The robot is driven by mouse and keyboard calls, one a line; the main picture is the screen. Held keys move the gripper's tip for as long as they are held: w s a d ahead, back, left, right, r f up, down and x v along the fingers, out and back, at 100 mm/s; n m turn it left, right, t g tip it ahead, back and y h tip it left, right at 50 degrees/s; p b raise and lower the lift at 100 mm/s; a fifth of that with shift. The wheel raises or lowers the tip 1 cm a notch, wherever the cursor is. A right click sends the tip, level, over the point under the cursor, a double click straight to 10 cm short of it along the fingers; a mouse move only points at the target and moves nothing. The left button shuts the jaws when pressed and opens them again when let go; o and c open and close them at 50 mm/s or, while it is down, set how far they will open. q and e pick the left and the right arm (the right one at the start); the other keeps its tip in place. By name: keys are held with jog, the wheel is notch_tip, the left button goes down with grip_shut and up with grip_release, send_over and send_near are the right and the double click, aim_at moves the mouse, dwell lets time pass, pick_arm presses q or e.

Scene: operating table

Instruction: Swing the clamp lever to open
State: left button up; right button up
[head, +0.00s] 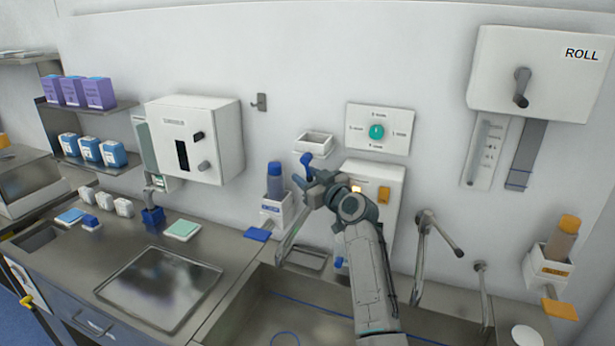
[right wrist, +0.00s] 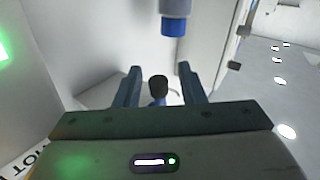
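My right gripper (head: 303,171) is at the wall, just right of the blue-topped bottle and below a small white holder. In the right wrist view my right gripper (right wrist: 158,85) has its two fingers spread well apart. A dark round knob on a blue stem (right wrist: 158,88) shows between them, with clear gaps on both sides. It may be the clamp lever's end; most of it is hidden behind the gripper body. In the head view I cannot tell the lever apart from the blue fingers. My left gripper is not in view.
A white box with an orange button (head: 384,194) is right of and behind my wrist. The blue-topped bottle (head: 275,182) stands in a dispenser at left. A green dial (head: 377,132) is on the wall above. A metal faucet (head: 424,240) stands at right. The sink lies below.

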jog(key=shift+s+d+r, duration=0.1)
jog(key=shift+s+d, duration=0.05)
jog(key=shift+s, duration=0.15)
jog(key=c, duration=0.5)
grip_shut()
jog(key=shift+s+d+r+n+g+h+p, duration=0.15)
jog(key=shift+d+n+g+h+p, duration=0.3)
jog(key=shift+g+p, duration=0.4)
pick_arm(q)
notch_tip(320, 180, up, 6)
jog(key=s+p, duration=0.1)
jog(key=p, duration=0.3)
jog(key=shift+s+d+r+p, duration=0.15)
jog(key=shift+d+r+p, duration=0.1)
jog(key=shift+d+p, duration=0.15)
pick_arm(e)
jog(key=shift+s+d+r+n+g+h, duration=0.2)
jog(key=shift+d+n+g+h, duration=0.2)
jog(key=shift+n+g+h, duration=0.25)
jog(key=shift+s+d+r+n+g+h, duration=0.15)
jog(key=shift+d+n+g+h, duration=0.25)
jog(key=shift+g+h, duration=0.4)
